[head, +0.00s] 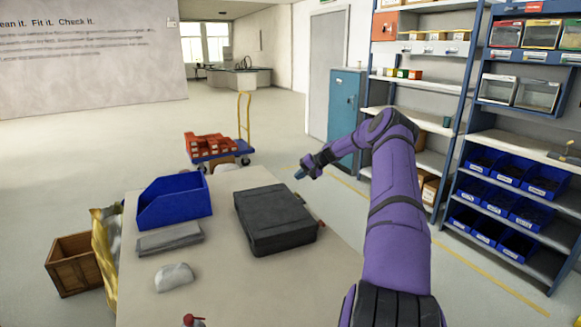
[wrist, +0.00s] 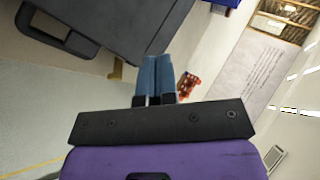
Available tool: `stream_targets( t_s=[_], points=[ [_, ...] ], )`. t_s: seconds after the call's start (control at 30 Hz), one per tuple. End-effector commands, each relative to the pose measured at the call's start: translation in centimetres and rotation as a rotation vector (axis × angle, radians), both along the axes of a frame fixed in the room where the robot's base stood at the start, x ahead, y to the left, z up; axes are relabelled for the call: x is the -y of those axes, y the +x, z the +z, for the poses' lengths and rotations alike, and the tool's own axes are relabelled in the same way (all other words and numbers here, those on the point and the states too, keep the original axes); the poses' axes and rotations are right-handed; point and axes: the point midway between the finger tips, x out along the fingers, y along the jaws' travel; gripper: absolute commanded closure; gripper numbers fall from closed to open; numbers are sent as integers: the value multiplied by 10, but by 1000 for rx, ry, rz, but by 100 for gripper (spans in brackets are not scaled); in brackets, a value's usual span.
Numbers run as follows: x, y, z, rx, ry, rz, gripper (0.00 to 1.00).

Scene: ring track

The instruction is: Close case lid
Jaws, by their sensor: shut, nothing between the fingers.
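The case (head: 272,215) is dark grey and lies on the table, right of its middle, in the head view. Its lid (head: 270,203) looks flat and down on the base; I cannot tell whether it is latched. In the wrist view the case (wrist: 125,22) fills the upper left, with its handle (wrist: 70,40) at the left. My gripper (head: 299,174) is past the far right corner of the case in the head view, apart from it. Its two blue fingers (wrist: 156,62) are together and empty in the wrist view.
A blue open bin (head: 174,208), a folded grey cloth (head: 170,238) and a pale rounded object (head: 174,277) sit on the table (head: 222,290) left of the case. A cart (head: 222,157) with red bins stands behind the table. Shelves (head: 500,200) stand right.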

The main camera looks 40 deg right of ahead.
Motion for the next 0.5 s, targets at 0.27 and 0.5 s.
stream_targets(
  t_s=[0.27,0.5],
  points=[
    [23,-9,-53,67,171,-1,100],
    [31,-12,-88,104,263,0,100]
  ],
)
